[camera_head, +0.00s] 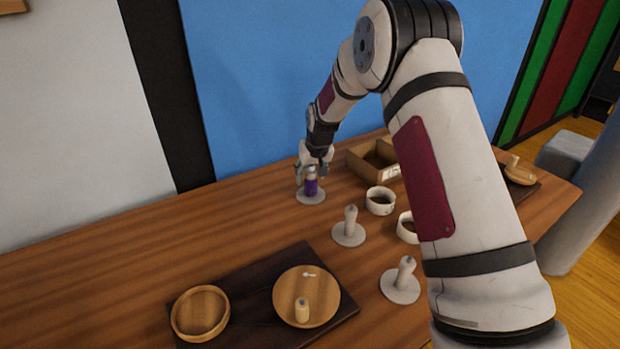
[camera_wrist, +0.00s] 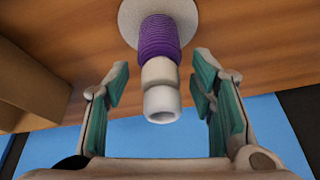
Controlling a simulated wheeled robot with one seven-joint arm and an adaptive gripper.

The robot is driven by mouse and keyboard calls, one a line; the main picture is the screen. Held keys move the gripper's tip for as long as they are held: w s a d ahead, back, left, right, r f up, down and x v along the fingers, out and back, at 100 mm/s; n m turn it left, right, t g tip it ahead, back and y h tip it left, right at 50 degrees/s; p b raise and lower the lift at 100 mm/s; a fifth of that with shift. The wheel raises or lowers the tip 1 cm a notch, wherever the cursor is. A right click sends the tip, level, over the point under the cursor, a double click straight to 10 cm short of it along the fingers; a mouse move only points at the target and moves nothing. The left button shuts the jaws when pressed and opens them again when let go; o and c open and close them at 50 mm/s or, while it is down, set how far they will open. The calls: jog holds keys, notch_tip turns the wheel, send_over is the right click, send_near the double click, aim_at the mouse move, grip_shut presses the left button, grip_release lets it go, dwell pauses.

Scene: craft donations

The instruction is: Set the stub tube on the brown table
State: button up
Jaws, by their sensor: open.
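A pale tube wound with purple thread (camera_head: 311,187) stands upright on a round light disc (camera_head: 309,198) on the brown table (camera_head: 90,262). In the wrist view the purple winding (camera_wrist: 159,38) is lower down, and the bare pale upper part (camera_wrist: 160,90) ends in a hollow rim. My gripper (camera_wrist: 162,88) is open, with a finger on each side of the pale part and gaps showing. It also shows above the disc in the head view (camera_head: 313,172). A short cream cylinder (camera_head: 302,310) stands on a round wooden plate (camera_head: 325,285); I cannot tell which piece is the stub tube.
A cardboard box (camera_head: 367,163) and white bowls (camera_head: 380,201) are right of my gripper. Two disc stands with pale posts (camera_head: 349,226) (camera_head: 402,275) stand nearer. A dark board (camera_head: 238,282) bears the plate and a wooden bowl (camera_head: 200,313). The table's left is clear.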

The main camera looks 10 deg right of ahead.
jog(key=v, duration=0.9)
jog(key=shift+s+r+p, duration=0.2)
jog(key=shift+r+p, duration=0.05)
jog(key=shift+p, duration=0.05)
jog(key=s+r+g, duration=0.1)
jog(key=s+r, duration=0.7)
jog(key=s, duration=0.4)
jog(key=s+r, duration=0.8)
jog(key=s, duration=0.4)
jog(key=s+f+g, duration=0.1)
jog(key=s+f, duration=0.1)
jog(key=s, duration=2.3)
jog(key=shift+s, duration=0.25)
jog(key=shift+a+r, duration=0.1)
notch_tip(320, 180, up, 10)
jog(key=t+p, duration=0.1)
jog(key=p, duration=0.7)
jog(key=shift+t, duration=0.4)
